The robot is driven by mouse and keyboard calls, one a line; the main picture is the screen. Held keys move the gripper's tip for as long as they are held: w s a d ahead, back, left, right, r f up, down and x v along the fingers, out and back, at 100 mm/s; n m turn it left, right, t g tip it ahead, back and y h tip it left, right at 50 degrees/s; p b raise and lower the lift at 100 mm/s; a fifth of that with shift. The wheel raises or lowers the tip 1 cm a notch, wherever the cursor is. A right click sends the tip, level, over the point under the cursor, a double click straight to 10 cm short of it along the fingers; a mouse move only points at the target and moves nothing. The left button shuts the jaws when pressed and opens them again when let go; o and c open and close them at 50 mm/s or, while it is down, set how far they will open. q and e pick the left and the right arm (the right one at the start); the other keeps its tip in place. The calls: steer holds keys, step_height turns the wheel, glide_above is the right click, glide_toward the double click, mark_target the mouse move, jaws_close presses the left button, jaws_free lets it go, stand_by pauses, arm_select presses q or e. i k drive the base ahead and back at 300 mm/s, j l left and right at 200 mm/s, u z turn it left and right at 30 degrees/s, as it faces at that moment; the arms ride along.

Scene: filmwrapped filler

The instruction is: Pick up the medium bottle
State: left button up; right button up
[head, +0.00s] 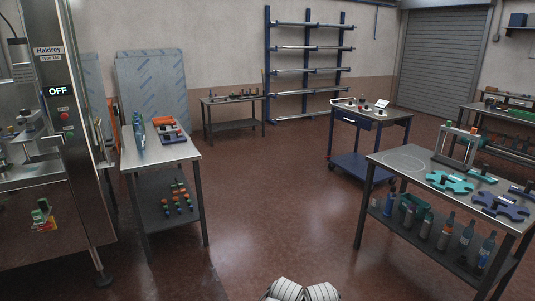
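Several bottles stand on the lower shelf of the right table: a small blue one (389,205), grey ones with coloured labels (446,232) (426,226), and taller blue-grey ones (466,238) (486,254) at the right. More bluish bottles (140,133) stand at the back left of the left table's top. I cannot tell which is the medium bottle. Neither of my grippers shows; only white ribbed parts of my own body are at the bottom edge.
The right table (393,176) carries teal and dark blue star-shaped plates (449,181) and a metal frame (456,147). The left table (180,153) stands beside a steel machine (60,180). A blue cart (365,166) stands behind. The red-brown floor (280,200) between is clear.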

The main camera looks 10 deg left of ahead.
mark_target(139, 136)
steer(key=i+u, duration=0.2)
steer(key=i, duration=0.8)
steer(key=i+l+u, duration=0.15)
steer(key=i, duration=1.85)
steer(key=i+j+z, duration=0.1)
steer(key=i, duration=0.85)
steer(key=i+u, duration=0.1)
steer(key=i, duration=0.4)
steer(key=i+l, duration=0.2)
steer(key=i, duration=0.35)
steer(key=i+u, duration=0.25)
steer(key=u, duration=0.15)
steer(key=i+l+u, duration=0.15)
steer(key=u, duration=0.2)
steer(key=i+l+u, duration=0.25)
steer(key=u, duration=0.15)
steer(key=i+l+u, duration=0.5)
steer(key=u, duration=0.25)
steer(key=i+l+u, duration=0.15)
steer(key=l+u, duration=0.25)
steer(key=i+l+u, duration=0.1)
steer(key=u, duration=0.25)
steer(key=l+u, duration=0.55)
steer(key=l, duration=0.15)
steer(key=i+l+u, duration=0.15)
steer(key=l, duration=0.2)
